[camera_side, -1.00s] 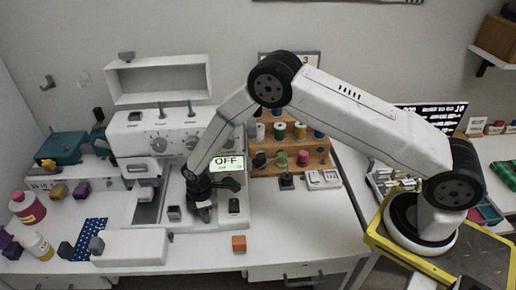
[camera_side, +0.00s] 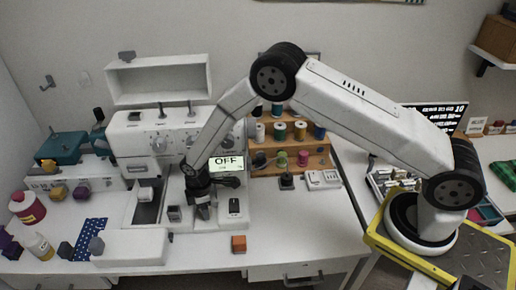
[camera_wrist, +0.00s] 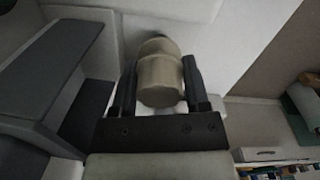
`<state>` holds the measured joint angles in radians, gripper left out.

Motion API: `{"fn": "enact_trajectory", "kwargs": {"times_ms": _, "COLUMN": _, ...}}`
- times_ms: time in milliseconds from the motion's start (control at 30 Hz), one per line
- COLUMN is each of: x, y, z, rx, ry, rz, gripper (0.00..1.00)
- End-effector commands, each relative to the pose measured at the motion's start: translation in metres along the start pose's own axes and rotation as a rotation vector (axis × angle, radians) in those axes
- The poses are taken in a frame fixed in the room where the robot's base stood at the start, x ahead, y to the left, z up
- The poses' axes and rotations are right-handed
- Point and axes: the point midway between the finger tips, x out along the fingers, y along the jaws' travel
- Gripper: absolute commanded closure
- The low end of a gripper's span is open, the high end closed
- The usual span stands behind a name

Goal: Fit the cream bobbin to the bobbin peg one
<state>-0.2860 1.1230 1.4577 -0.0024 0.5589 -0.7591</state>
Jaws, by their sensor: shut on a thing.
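The cream bobbin (camera_wrist: 161,78) shows in the wrist view as a beige, rounded, stepped piece between the two dark fingers of my gripper (camera_wrist: 161,66), which are shut on it. In the side view my gripper (camera_side: 204,206) points down over the white base of the sewing machine (camera_side: 150,150), in front of its OFF display. The bobbin cannot be made out clearly there. A small dark tip shows just beyond the bobbin in the wrist view; I cannot tell what it is. I cannot make out bobbin peg one in either view.
A small dark block (camera_side: 174,213) stands just left of my gripper, and a black-topped switch plate (camera_side: 234,207) lies just right. A wooden thread rack (camera_side: 290,150) stands behind. The table front right is clear.

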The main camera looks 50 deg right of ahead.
Motion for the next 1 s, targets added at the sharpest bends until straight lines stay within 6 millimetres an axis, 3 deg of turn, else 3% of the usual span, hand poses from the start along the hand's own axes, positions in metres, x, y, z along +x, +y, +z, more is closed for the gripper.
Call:
{"fn": "enact_trajectory", "kwargs": {"times_ms": 500, "x": -0.015, "y": 0.0, "z": 0.0, "rx": 0.0, "ry": 0.0, "rz": 0.0, "gripper": 1.0}}
{"fn": "enact_trajectory", "kwargs": {"times_ms": 1000, "x": -0.017, "y": 0.0, "z": 0.0, "rx": 0.0, "ry": 0.0, "rz": 0.0, "gripper": 1.0}}
